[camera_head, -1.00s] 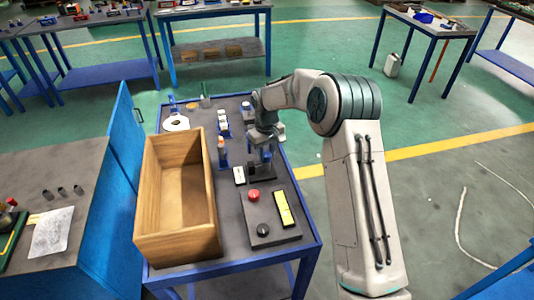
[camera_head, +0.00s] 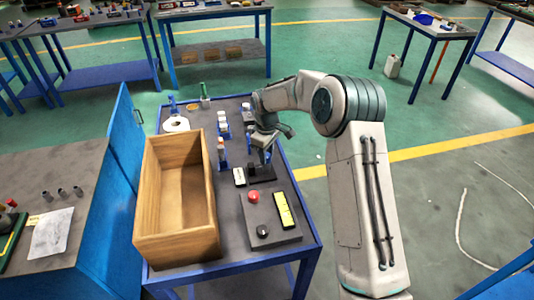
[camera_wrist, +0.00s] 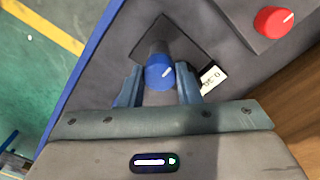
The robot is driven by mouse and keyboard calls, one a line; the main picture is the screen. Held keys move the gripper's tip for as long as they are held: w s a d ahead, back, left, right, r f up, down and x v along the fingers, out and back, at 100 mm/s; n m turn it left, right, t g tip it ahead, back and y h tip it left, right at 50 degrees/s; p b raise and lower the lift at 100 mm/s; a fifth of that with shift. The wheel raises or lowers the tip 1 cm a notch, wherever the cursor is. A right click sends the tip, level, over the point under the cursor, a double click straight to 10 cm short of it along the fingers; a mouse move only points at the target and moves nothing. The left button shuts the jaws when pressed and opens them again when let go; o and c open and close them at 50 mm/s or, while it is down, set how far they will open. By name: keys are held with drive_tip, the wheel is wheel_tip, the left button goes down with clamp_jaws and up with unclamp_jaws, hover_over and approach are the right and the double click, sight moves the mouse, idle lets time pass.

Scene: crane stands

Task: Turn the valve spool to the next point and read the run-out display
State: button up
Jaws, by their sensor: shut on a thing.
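The valve spool (camera_wrist: 160,72) shows in the wrist view as a round blue-topped piece with a white mark on its face. It stands on a dark square base (camera_wrist: 185,40). My gripper (camera_wrist: 158,84) is shut on the spool, one blue-grey finger on each side. In the head view my gripper (camera_head: 264,150) is above the dark stand (camera_head: 262,174) and hides most of the spool. The small white run-out display (camera_wrist: 210,78) is beside the right finger, partly covered, its digits tilted and not surely readable. It also shows in the head view (camera_head: 239,177).
An open wooden box (camera_head: 205,205) stands left on the blue-framed table. A panel with a red button (camera_head: 253,196), a black knob (camera_head: 263,231) and a yellow strip (camera_head: 284,210) lies in front. Small blue holders (camera_head: 222,155) stand between box and arm.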

drive_tip(key=shift+w+r, duration=0.1)
drive_tip(key=shift+w, duration=0.05)
drive_tip(key=o, duration=1)
wheel_tip(320, 180, up, 14)
drive_tip(key=shift+f+b, duration=0.1)
drive_tip(key=shift+b, duration=0.3)
